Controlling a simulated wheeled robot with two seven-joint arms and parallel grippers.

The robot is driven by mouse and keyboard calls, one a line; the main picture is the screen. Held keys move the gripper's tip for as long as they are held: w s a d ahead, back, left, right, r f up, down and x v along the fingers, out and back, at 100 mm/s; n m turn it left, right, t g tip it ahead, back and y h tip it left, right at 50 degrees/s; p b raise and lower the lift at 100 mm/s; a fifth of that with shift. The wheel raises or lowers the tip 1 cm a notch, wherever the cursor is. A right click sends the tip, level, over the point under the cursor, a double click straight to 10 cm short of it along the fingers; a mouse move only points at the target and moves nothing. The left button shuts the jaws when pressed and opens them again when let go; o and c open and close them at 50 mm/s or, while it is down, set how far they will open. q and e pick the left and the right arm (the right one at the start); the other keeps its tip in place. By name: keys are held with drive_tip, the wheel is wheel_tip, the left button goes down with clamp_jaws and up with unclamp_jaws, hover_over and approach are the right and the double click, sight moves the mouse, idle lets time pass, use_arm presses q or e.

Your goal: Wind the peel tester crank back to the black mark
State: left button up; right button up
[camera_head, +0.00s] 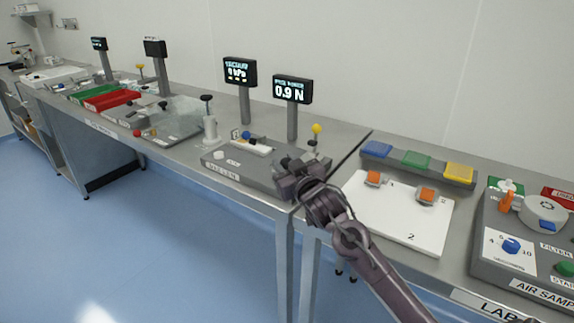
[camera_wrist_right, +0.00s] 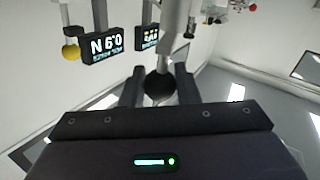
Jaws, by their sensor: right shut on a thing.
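My right gripper (camera_head: 292,172) is over the right end of a grey bench unit (camera_head: 240,178), which I take to be the peel tester. In the right wrist view, its two fingers (camera_wrist_right: 159,84) are closed around a dark round knob (camera_wrist_right: 158,88) below a pale shaft (camera_wrist_right: 174,35). I take this knob to be the crank's handle. In the head view my gripper hides the knob and crank. The force display (camera_head: 292,90) behind reads 0.9 N and also shows upside down in the wrist view (camera_wrist_right: 103,45). I cannot make out the black mark. My left gripper is not in view.
A yellow ball-topped lever (camera_head: 316,129) stands just behind my gripper. A black-topped post (camera_head: 207,112) stands left of the unit. A white board (camera_head: 390,225) with orange-topped blocks (camera_head: 426,195) lies right, before the air sampler (camera_head: 520,250). Blue floor is open in front.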

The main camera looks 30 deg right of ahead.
drive_tip(key=shift+a+f+m+h, duration=0.1)
drive_tip(key=shift+a+m+h, duration=0.3)
drive_tip(key=shift+m+h, duration=0.5)
drive_tip(key=h, duration=0.1)
drive_tip(key=m+g+h, duration=0.1)
drive_tip(key=shift+w+a+h, duration=0.1)
drive_tip(key=shift+a+h, duration=0.25)
drive_tip(key=shift+h, duration=0.05)
drive_tip(key=shift+w+a+m+g+h+p, duration=0.3)
drive_tip(key=shift+m+g+h+p, duration=0.2)
drive_tip(key=shift+m+g+h, duration=0.95)
drive_tip(key=shift+w+a+m+g+h+p, duration=0.2)
drive_tip(key=shift+a+m+g+h+p, duration=0.25)
drive_tip(key=shift+m+g+h, duration=1)
drive_tip(key=shift+w+a+m+g+h+p, duration=0.3)
drive_tip(key=shift+m+g+h+p, duration=0.2)
drive_tip(key=shift+m+g+h, duration=0.9)
drive_tip(key=shift+g, duration=0.3)
drive_tip(key=o, duration=1)
drive_tip(key=shift+c, duration=0.2)
